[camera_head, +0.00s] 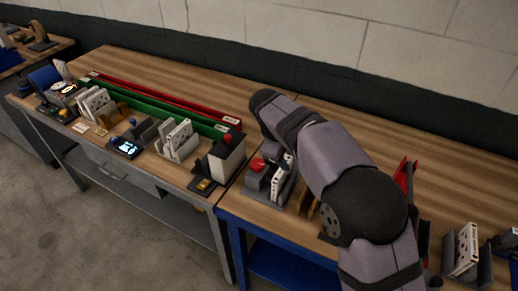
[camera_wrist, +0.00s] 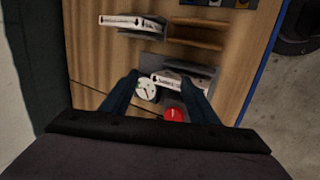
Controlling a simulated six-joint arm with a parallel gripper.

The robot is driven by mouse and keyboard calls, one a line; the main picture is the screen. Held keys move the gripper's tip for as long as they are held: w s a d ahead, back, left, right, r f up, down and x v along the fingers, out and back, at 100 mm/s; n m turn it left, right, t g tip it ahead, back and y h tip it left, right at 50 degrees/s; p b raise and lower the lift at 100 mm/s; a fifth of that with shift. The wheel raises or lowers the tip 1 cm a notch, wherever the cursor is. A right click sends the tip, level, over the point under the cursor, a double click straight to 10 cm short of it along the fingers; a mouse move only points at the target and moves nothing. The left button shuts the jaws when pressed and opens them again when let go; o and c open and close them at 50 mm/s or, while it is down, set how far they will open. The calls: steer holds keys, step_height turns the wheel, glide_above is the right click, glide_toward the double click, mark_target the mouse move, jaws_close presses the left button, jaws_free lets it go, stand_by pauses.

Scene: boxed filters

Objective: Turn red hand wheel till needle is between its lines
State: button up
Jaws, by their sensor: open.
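The red hand wheel (camera_wrist: 173,115) shows in the wrist view, low between my fingers and close to the palm. A red round part that looks like the same wheel (camera_head: 257,164) shows on a grey fixture left of my arm in the head view. A white round dial (camera_wrist: 147,91) with a dark needle sits up and left of the wheel in the wrist view; its lines are too small to read. My gripper (camera_wrist: 160,77) is open, its two dark fingers on either side of the dial and wheel, holding nothing. My arm hides the gripper in the head view.
A white labelled box (camera_wrist: 168,80) stands by the dial. Another white box (camera_wrist: 132,22) and wooden holders (camera_wrist: 197,32) lie beyond it. In the head view, long red (camera_head: 170,95) and green (camera_head: 160,108) rails and several fixtures stand at left; a white box (camera_head: 466,248) stands at right.

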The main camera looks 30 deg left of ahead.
mark_target(258, 164)
steer(key=s+a+m+g+y, duration=0.2)
steer(key=s+a+m+y, duration=0.1)
steer(key=a+m+y, duration=0.2)
steer(key=shift+a+f+m+g, duration=0.2)
steer(key=shift+a+m+g, duration=0.1)
steer(key=shift+a+m, duration=0.6)
steer(key=shift+w+a+f, duration=0.1)
steer(key=shift+p+x, duration=1.75)
steer(key=shift+x, duration=1.75)
steer(key=shift+c, duration=0.3)
steer(key=c, duration=1)
